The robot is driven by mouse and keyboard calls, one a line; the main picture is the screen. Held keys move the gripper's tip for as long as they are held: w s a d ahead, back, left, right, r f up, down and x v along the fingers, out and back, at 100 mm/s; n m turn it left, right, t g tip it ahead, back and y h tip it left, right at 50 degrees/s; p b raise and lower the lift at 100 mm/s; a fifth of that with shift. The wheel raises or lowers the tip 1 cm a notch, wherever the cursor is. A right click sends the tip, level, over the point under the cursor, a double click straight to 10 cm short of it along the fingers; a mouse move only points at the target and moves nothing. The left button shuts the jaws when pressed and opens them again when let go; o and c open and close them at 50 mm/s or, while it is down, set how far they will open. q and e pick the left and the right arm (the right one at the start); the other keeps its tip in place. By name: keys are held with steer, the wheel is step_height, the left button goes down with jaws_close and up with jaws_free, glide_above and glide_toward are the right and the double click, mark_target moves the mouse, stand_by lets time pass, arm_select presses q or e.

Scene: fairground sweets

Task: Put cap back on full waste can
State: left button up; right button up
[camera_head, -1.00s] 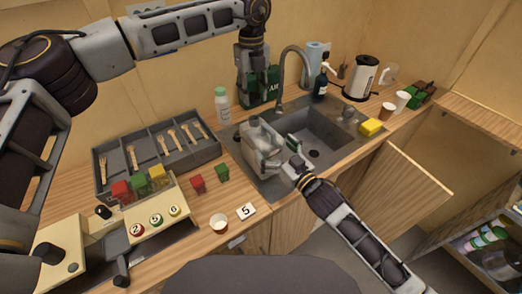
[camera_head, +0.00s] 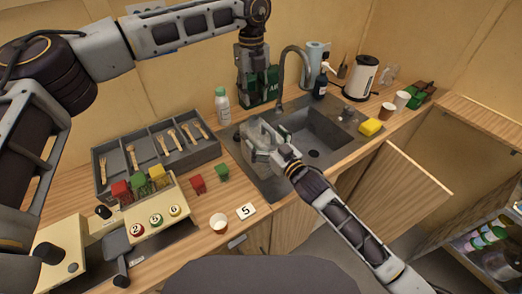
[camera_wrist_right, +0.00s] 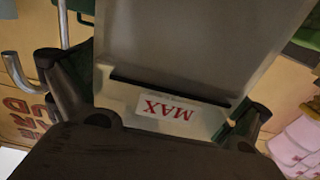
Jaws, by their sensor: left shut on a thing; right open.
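A pale grey, see-through can (camera_head: 258,137) stands at the near left part of the sink. In the right wrist view, the can (camera_wrist_right: 190,50) fills the middle and bears a label reading MAX upside down. My right gripper (camera_head: 283,154) is open, with its fingers at either side of the can. I cannot tell whether they touch it. My left gripper (camera_head: 257,72) is shut at the top of a dark green canister (camera_head: 265,88) with white letters, behind the sink. Its fingertips are hard to make out. I cannot make out a loose cap.
A white bottle with a green cap (camera_head: 222,106) stands left of the sink. A yellow sponge (camera_head: 371,127), cups and kettle (camera_head: 361,77) are right.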

mark_target(252, 116)
steer(key=c, duration=1.4)
arm_select(q)
steer(key=shift+w+a+f, duration=0.15)
steer(key=shift+w+f, duration=0.05)
steer(key=shift+f, duration=1.05)
steer(key=shift+w+a+f, duration=0.1)
steer(key=shift+w+f, duration=0.05)
steer(key=shift+f, duration=1.1)
arm_select(e)
steer(key=shift+o, duration=0.2)
arm_select(q)
steer(key=shift+f, duration=0.15)
steer(key=shift+f, duration=0.75)
steer(key=shift+f, duration=0.55)
arm_select(e)
steer(key=c, duration=0.5)
steer(key=shift+c, duration=0.2)
